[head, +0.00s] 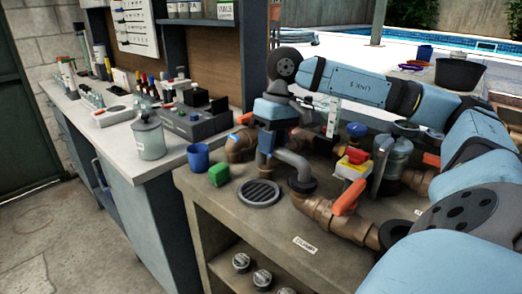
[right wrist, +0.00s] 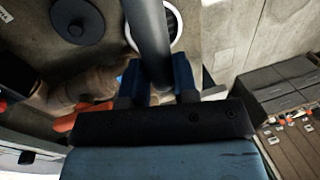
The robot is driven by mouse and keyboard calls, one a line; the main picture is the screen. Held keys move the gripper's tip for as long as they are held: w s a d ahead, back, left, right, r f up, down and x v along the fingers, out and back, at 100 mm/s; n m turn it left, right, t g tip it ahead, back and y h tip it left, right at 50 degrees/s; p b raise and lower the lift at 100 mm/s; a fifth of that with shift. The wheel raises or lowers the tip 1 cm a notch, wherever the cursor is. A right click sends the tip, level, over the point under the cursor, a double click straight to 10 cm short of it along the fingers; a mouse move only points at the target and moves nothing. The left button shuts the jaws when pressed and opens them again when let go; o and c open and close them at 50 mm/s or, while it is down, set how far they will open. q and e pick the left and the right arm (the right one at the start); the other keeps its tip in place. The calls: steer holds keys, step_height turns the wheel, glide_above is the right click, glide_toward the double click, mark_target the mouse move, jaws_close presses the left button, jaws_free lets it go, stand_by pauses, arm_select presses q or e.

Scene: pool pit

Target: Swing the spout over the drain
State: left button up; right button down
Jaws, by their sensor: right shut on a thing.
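The spout (head: 293,159) is a grey bent pipe rising from a dark collar on the bench top. My right gripper (head: 266,150) reaches down from above and is shut on its free end. In the right wrist view the fingers (right wrist: 160,88) close around the grey pipe (right wrist: 148,35). The drain (head: 260,193) is a round slotted grate in the bench top, just below the gripper in the head view. In the wrist view a pale-rimmed round (right wrist: 178,30), seemingly the drain, is partly hidden behind the pipe. The spout's mouth is hidden by the fingers. My left gripper is out of view.
Copper pipe with an orange-handled valve (head: 349,197) lies to the right. A side counter (head: 117,143) holds a grey canister (head: 149,136). Bare bench top lies in front of the drain.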

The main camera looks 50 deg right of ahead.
steer(key=shift+a+n+b, duration=0.35)
steer(key=shift+n, duration=0.15)
steer(key=c, duration=1.2)
jaws_free()
steer(key=shift+r, duration=0.1)
steer(key=d+r+p, duration=0.1)
steer(key=r, duration=0.3)
steer(key=r+p, duration=0.1)
steer(key=r, duration=0.4)
steer(key=d+r+p, duration=0.1)
steer(key=r+p, duration=0.1)
steer(key=r, duration=0.2)
steer(key=shift+d+r, duration=0.25)
steer(key=shift+d, duration=0.05)
